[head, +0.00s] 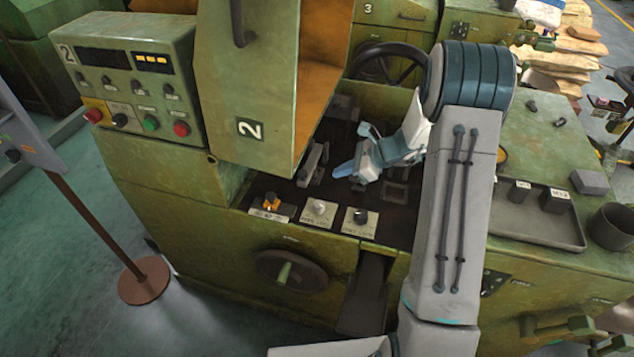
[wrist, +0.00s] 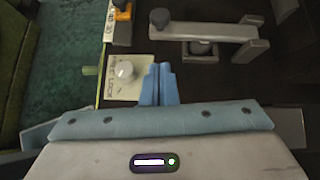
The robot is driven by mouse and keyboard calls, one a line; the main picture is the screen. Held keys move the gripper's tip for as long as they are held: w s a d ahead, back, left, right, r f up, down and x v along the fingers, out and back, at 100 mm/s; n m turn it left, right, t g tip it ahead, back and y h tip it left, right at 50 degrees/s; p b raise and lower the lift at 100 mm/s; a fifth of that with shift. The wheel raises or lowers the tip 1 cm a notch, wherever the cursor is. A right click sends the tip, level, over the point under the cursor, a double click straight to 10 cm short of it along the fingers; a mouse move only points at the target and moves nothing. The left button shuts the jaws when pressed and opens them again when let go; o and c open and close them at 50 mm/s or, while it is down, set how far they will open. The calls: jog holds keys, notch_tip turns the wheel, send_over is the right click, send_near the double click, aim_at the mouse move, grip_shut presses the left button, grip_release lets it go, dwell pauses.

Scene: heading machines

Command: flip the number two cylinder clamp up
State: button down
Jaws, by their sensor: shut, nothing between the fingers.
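The machine marked 2 (head: 250,128) has an open bay in front of me. A grey metal clamp arm (head: 313,165) sits in the bay, just left of my gripper. In the wrist view what looks like the same clamp arm (wrist: 212,32) lies across the top, beyond my fingertips, with a dark round pad at one end. My gripper (head: 345,169) reaches into the bay from the right, its blue fingers together and empty. In the wrist view the fingers (wrist: 158,72) are side by side, and a gap shows between them and the clamp arm.
Front switches sit below the bay: an orange one (head: 271,202), a white knob (head: 319,208) and a black knob (head: 360,216). The raised green guard (head: 245,70) hangs at the left. A tray (head: 535,225) with dark blocks lies at the right.

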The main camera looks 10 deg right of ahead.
aim_at(311, 160)
jog(key=shift+w+d+f+m, duration=0.2)
jog(key=shift+w+f+m, duration=0.1)
jog(key=shift+f, duration=0.2)
jog(key=shift+w+d+f+m, duration=0.15)
jog(key=shift+w+f+m, duration=0.15)
jog(key=shift+f, duration=0.15)
jog(key=shift+a, duration=0.15)
jog(key=p+x, duration=0.1)
jog(key=x, duration=0.8)
jog(key=shift+w+a+f+p, duration=0.2)
jog(key=shift+w+a+p, duration=0.05)
jog(key=shift+w+p, duration=0.1)
